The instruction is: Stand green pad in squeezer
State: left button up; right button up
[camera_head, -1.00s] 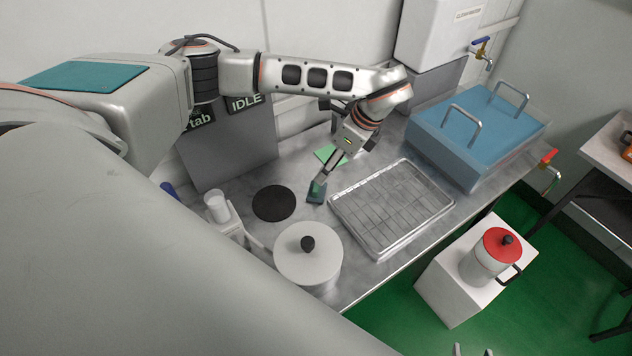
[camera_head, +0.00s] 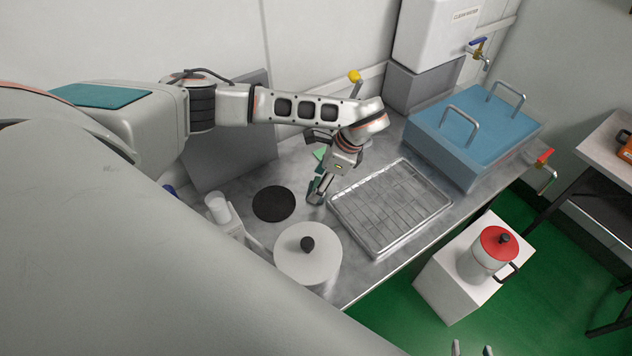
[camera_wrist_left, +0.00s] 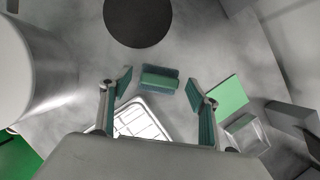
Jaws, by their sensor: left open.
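A green block (camera_wrist_left: 160,80), lighter green between darker teal edges, stands on the steel counter. I cannot tell whether it is the pad alone or a pad in a squeezer. My left gripper (camera_head: 318,191) is over it, fingers pointing down and hiding most of it in the head view. In the wrist view the open fingers (camera_wrist_left: 160,92) are on either side of the block, apart from it. A flat light green square (camera_wrist_left: 228,95) lies on the counter beside the right finger; it also shows partly in the head view (camera_head: 320,154). My right gripper (camera_head: 473,350) barely shows, tips apart.
A black disc (camera_head: 274,203) and a lidded white pot (camera_head: 308,262) are to the left of the block. A wire rack tray (camera_head: 405,240) is close on the right. A small clear box (camera_wrist_left: 246,134) is near the green square. A blue lidded bath (camera_head: 475,135) stands further right.

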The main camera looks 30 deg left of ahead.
pick_arm(q)
jog(key=shift+f, duration=0.1)
jog(key=c, duration=1.2)
notch_tip(320, 180, up, 20)
jog(key=s+d+n, duration=0.1)
jog(key=d, duration=0.1)
jog(key=s+d+r, duration=0.1)
jog(key=d, duration=0.1)
jog(key=s+d+n+g, duration=0.1)
jog(key=s+d, duration=0.1)
jog(key=shift+d+r+n+b, duration=0.25)
jog(key=shift+r+n+b, duration=0.05)
jog(key=shift+r+b, duration=0.1)
